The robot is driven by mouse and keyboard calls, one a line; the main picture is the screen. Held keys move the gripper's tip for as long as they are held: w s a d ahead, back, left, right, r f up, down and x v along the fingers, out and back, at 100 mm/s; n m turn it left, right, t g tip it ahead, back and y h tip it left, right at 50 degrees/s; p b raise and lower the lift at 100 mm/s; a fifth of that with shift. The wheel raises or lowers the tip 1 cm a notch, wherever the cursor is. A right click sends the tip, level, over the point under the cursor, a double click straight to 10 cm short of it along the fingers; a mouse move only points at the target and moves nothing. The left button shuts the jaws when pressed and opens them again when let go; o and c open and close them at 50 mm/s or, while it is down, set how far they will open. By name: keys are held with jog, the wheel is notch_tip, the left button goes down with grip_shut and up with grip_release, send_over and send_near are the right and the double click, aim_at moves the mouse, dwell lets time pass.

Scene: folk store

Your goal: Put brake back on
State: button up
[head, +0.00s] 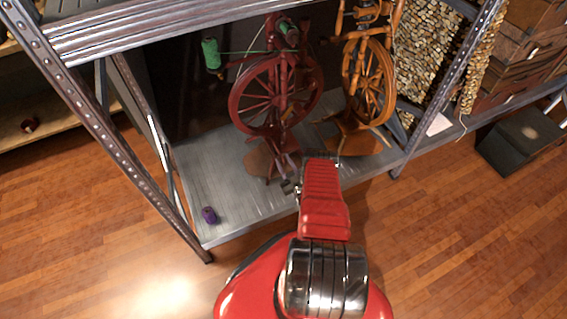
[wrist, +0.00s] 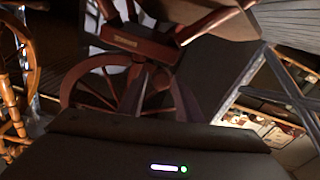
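A dark red spinning wheel (head: 277,92) stands on the grey shelf (head: 225,190), with green yarn at its top. In the wrist view, its red wheel and frame (wrist: 98,82) appear inverted. I cannot make out the brake in either view. My gripper (head: 284,166) is low at the front of this wheel, partly hidden by my red arm. In the wrist view, two dark fingers of my gripper (wrist: 160,88) point toward the red frame with a gap between them. I see nothing held, and cannot tell whether they touch the frame.
A lighter wooden spinning wheel (head: 368,85) stands to the right. A purple spool (head: 209,215) is at the shelf's front left corner. Metal shelf posts (head: 130,150) flank the bay. A dark box (head: 520,138) is on the floor at right. The wooden floor at left is clear.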

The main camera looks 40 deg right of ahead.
jog(key=shift+o, duration=0.7)
jog(key=shift+s, duration=0.45)
jog(key=v, duration=1.3)
jog(key=shift+f, duration=0.1)
